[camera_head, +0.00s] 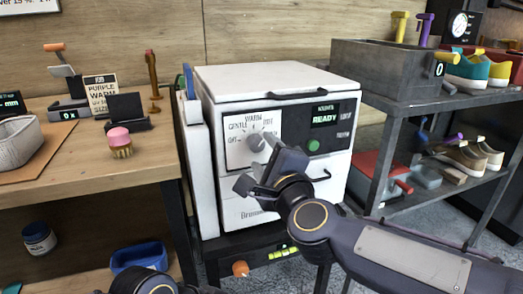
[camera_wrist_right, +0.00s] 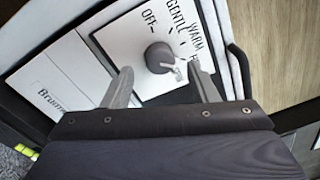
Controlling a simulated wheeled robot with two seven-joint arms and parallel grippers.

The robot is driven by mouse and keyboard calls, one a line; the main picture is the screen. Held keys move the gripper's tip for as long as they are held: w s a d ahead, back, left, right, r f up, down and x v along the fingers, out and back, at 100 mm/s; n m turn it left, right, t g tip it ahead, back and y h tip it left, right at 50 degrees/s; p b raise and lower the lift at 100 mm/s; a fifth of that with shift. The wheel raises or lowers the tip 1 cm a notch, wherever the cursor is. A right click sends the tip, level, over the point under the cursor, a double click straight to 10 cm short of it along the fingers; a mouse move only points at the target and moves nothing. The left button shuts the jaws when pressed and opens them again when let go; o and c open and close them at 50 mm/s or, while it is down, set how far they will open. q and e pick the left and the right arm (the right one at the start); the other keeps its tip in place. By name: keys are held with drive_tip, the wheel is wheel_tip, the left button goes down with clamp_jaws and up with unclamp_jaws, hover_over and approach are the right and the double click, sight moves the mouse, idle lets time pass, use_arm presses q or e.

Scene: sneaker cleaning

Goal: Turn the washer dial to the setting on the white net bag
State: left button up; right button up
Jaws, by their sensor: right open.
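The white washer (camera_head: 270,80) stands in the middle, its front panel lettered OFF, GENTLE, WARM and a partly hidden HOT-like label. Its grey dial (camera_head: 255,141) also shows in the right wrist view (camera_wrist_right: 158,57), with a pale pointer on the WARM to "H" side; the exact setting is unclear. My right gripper (camera_head: 258,168) is open in front of the panel. In the right wrist view its fingers (camera_wrist_right: 162,85) spread either side of the dial, apparently not touching it. A whitish bag-like holder (camera_head: 18,142) lies at far left; no setting is readable on it. My left gripper is out of view.
The washer display (camera_head: 325,116) reads READY above a green button (camera_head: 313,145). A wooden bench (camera_head: 80,180) at left holds a pink-topped brush (camera_head: 119,142) and a lettered card (camera_head: 101,93). A grey shelf (camera_head: 450,98) with shoes stands close at right.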

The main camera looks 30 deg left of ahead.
drive_tip(key=v, duration=0.5)
drive_tip(key=shift+s+d, duration=0.1)
drive_tip(key=shift+s, duration=0.05)
